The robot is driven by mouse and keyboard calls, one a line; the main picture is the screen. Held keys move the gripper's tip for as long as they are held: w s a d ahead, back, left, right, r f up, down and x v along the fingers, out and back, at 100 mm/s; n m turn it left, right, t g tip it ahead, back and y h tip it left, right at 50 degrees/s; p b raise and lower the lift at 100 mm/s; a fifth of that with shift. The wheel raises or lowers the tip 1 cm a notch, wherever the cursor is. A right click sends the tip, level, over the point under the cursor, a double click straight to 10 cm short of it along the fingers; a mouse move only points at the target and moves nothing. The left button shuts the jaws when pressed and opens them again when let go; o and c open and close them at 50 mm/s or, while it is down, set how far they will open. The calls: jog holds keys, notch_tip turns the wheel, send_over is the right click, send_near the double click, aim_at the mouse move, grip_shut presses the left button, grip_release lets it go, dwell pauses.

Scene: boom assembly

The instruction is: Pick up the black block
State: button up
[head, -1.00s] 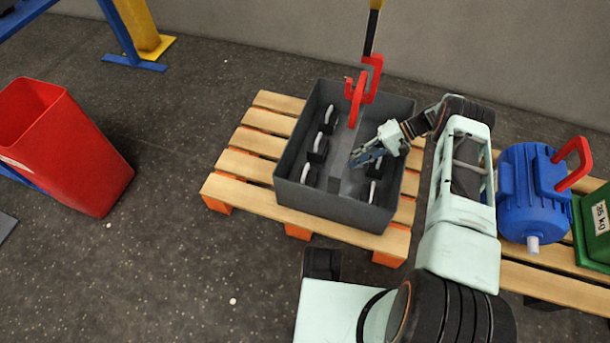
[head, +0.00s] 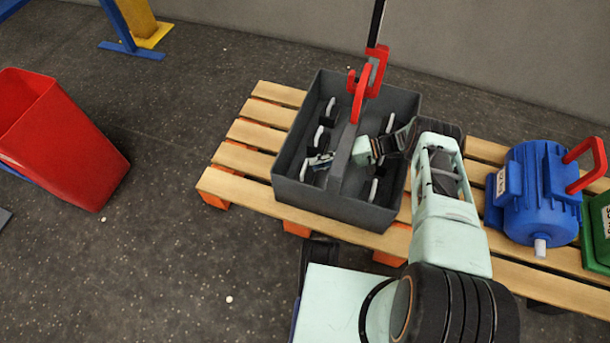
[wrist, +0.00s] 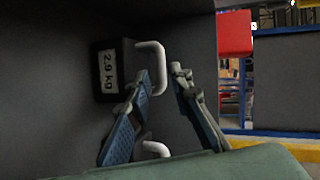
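Several black blocks with white handles stand in the grey bin (head: 325,205), in rows either side of its central divider. In the head view one black block (head: 320,139) is in the left compartment, just beyond my fingertips (head: 318,161). A second white handle (wrist: 155,148) shows lower between the fingers.
The bin sits on a wooden pallet (head: 245,160). A red hook (head: 362,90) hangs over the bin. A blue motor (head: 538,200) and a green weight (head: 598,235) stand at right. A red bin (head: 65,140) stands on the floor at left.

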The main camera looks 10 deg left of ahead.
aim_at(309, 171)
jog(key=x, duration=0.3)
jog(key=shift+s+a, duration=0.15)
jog(key=shift+a, duration=0.1)
grip_shut()
jog(key=shift+w+a+r, duration=0.1)
jog(key=shift+w+r, duration=0.15)
jog(key=shift+r, duration=0.05)
